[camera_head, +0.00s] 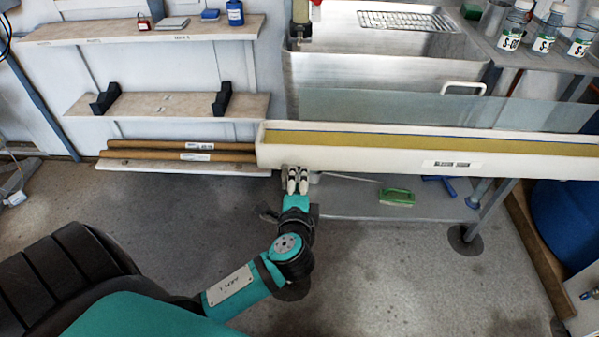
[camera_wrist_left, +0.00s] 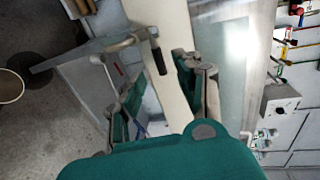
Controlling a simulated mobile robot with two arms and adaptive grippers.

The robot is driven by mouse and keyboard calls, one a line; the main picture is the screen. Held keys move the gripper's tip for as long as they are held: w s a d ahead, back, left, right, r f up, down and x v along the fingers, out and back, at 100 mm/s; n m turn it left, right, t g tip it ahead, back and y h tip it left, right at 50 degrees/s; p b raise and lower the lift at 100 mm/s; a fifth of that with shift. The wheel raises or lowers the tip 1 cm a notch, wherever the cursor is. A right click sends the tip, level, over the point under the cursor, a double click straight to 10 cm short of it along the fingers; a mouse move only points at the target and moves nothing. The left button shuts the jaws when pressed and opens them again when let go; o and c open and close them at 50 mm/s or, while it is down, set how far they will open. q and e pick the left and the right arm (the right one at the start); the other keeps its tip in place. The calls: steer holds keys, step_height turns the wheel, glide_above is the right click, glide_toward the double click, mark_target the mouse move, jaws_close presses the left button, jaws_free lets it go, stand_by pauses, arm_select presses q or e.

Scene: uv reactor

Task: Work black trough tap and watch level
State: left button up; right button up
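The long white trough (camera_head: 380,158) with a yellowish inside runs across the right half of the head view. My left gripper (camera_head: 298,175) is at its front left end, just below the front wall. In the left wrist view the cream trough wall (camera_wrist_left: 160,20) runs down between the fingers. A black tap-like handle (camera_wrist_left: 158,62) on a metal pipe stands near the fingertips. My left gripper (camera_wrist_left: 160,88) has its fingers apart, with a gap between them. I cannot tell whether either finger touches the handle. In the head view I cannot make out the tap.
A steel sink (camera_head: 385,70) and clear panel stand behind the trough. A lower steel shelf (camera_head: 345,200) holds a green brush (camera_head: 397,197). Wall shelves (camera_head: 150,30) and brown tubes (camera_head: 175,156) are at left. Bottles (camera_head: 545,30) stand back right. The floor in front is mostly clear.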

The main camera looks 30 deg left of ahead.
mark_target(299, 170)
arm_select(q)
steer(key=shift+x, duration=2.35)
steer(key=shift+s, duration=0.1)
jaws_close()
